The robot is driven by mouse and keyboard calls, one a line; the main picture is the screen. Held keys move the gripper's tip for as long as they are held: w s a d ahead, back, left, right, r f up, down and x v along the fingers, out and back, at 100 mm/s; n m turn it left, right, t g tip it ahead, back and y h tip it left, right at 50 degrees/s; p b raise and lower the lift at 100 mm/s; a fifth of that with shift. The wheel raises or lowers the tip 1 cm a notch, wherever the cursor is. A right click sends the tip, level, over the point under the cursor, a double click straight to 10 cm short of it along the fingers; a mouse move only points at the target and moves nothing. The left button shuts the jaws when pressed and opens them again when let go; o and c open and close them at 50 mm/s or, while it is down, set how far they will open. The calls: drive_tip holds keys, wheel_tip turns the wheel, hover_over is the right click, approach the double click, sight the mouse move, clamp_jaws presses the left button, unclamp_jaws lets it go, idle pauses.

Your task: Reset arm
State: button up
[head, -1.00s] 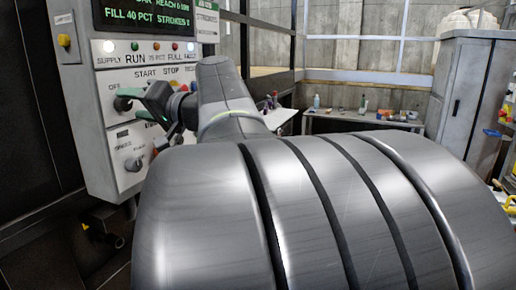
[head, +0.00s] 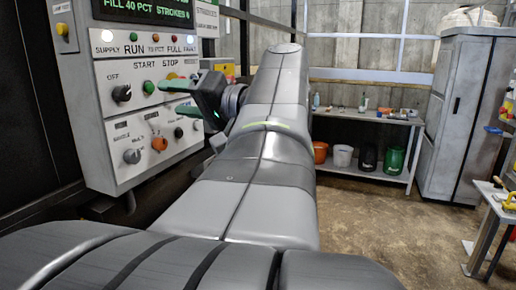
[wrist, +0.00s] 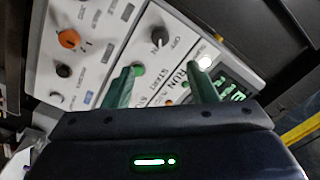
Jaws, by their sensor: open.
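The grey control panel (head: 95,60) stands at the left in the head view. It has a black OFF knob (head: 121,93), a green START button (head: 149,87), an orange knob (head: 159,143) and smaller knobs below. My gripper (head: 172,97) is in front of the panel's right part, its green fingers apart and empty. My gripper hides part of the STOP area. In the wrist view the two fingers (wrist: 163,80) are spread over the panel, with the OFF knob (wrist: 160,36) and orange knob (wrist: 68,38) visible beyond.
A workbench (head: 365,114) at the back has small items on top and buckets (head: 342,156) below. A grey cabinet (head: 468,110) stands at the right. A small table (head: 490,205) is at the right edge. The floor (head: 385,225) between them is open.

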sight(126, 94)
drive_tip(key=p+x, duration=0.2)
drive_tip(key=x, duration=1.1)
drive_tip(key=shift+a+r+p, duration=0.2)
drive_tip(key=shift+a+p, duration=0.2)
drive_tip(key=shift+w+f+n, duration=0.1)
drive_tip(key=shift+w+n, duration=0.05)
drive_tip(key=shift+n, duration=0.25)
drive_tip(key=shift+d+n, duration=0.1)
drive_tip(key=shift+n, duration=0.6)
drive_tip(key=n+p, duration=0.1)
drive_tip(key=n, duration=0.2)
drive_tip(key=shift+n+p, duration=0.3)
drive_tip(key=n+p, duration=0.3)
drive_tip(key=shift+n, duration=0.4)
drive_tip(key=shift+n+p, duration=0.95)
drive_tip(key=shift+n, duration=0.15)
